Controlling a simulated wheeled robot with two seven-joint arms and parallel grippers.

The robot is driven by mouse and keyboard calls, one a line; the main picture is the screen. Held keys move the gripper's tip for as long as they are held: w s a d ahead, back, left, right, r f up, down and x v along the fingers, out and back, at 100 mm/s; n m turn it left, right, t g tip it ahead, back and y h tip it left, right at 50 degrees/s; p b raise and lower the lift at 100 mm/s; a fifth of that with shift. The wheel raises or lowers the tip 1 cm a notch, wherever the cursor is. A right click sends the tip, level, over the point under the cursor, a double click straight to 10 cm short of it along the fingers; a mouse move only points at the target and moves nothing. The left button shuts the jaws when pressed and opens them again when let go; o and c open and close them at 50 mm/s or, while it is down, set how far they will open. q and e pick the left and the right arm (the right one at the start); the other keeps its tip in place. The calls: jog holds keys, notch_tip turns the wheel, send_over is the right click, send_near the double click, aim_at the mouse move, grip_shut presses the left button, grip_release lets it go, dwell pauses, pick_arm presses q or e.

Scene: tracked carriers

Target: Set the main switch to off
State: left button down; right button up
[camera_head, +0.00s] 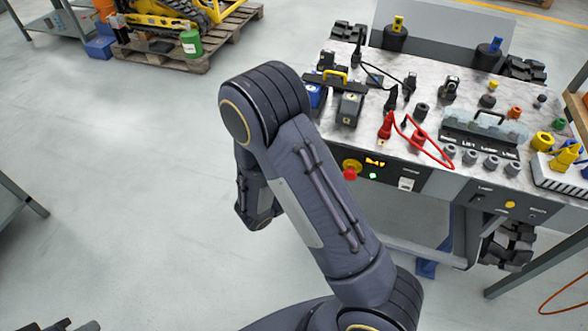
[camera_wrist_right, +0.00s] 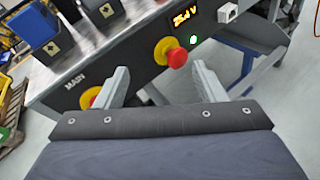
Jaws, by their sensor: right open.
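In the right wrist view the main switch (camera_wrist_right: 90,97), a red knob on a yellow ring, sits on the dark front panel beside the word MAIN. It is just left of my right gripper's left finger, close to it in the picture. My right gripper (camera_wrist_right: 163,78) is open with nothing between its fingers. A red mushroom button on a yellow base (camera_wrist_right: 177,55) lies beyond the gap between the fingers. In the head view this button (camera_head: 349,174) shows on the panel, while my right arm covers the main switch and my right gripper. My left gripper is not in view.
A lit display (camera_wrist_right: 185,16) and green lamp sit near the mushroom button. The carrier top (camera_head: 375,128) holds black modules, a red cable and several knobs. A pallet (camera_head: 190,57) stands at the back left. The floor left of my arm is mostly clear.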

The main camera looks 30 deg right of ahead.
jog(key=w+a+f+n+t+b, duration=0.2)
jog(key=w+a+f+n+t, duration=0.45)
jog(key=n+t, duration=0.2)
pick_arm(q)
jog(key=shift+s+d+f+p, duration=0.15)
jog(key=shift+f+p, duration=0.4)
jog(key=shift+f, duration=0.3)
pick_arm(e)
jog(key=w+d+y, duration=0.1)
jog(key=w+d, duration=0.4)
jog(key=d, duration=0.1)
jog(key=shift+w+d, duration=0.15)
jog(key=shift+r, duration=0.1)
jog(key=c, duration=1)
